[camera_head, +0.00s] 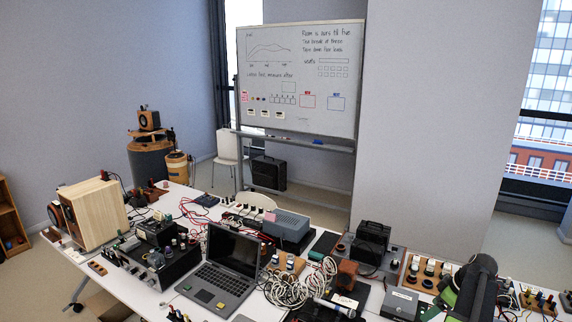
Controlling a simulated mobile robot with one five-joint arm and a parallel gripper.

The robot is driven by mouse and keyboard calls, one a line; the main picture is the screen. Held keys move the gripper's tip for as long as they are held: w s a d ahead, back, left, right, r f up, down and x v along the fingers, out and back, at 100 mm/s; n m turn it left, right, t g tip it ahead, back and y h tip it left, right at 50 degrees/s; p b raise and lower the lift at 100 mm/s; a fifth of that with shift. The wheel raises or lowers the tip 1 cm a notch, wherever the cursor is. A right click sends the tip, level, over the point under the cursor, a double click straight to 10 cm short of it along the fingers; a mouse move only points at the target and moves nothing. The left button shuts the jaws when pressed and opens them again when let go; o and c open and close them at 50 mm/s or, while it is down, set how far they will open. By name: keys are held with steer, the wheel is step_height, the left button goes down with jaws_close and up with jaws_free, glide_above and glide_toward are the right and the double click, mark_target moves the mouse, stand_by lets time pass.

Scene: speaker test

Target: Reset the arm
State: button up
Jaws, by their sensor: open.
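My arm shows as a dark, rounded shape at the lower right, in front of the table's right part. My gripper (440,305) is at its lower left side, with green parts set apart from each other. It is open and I see nothing held in it. The bottom edge of the picture cuts off part of the arm. Close to the left of the gripper is a grey box (400,304) on the table; I cannot tell whether they touch.
The white table (185,292) is crowded. It holds an open laptop (222,270), a wooden speaker (95,210), coiled cable (288,290), black boxes (371,241) and small terminal boards (540,303). A whiteboard (300,80) stands behind. Open floor (30,270) shows at the left.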

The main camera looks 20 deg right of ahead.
steer(key=w+a+f+n+y+b, duration=0.1)
steer(key=w+a+f+n+b, duration=0.45)
steer(key=w+a, duration=0.85)
steer(key=w+a+f+g+b, duration=0.1)
steer(key=w+a+f+b, duration=0.3)
steer(key=a, duration=0.6)
steer(key=w+a+f+g+b, duration=0.1)
steer(key=w+a+f+b, duration=0.25)
steer(key=a, duration=0.65)
steer(key=a+f+g+b, duration=0.1)
steer(key=a+f+b, duration=0.25)
steer(key=a, duration=0.65)
steer(key=a+f+g+b, duration=0.1)
steer(key=a+f+b, duration=0.25)
steer(key=a, duration=0.65)
steer(key=s+a+f+m+h, duration=0.2)
steer(key=s+m, duration=0.4)
steer(key=m, duration=0.3)
steer(key=shift+a+f, duration=0.3)
steer(key=shift+a, duration=0.55)
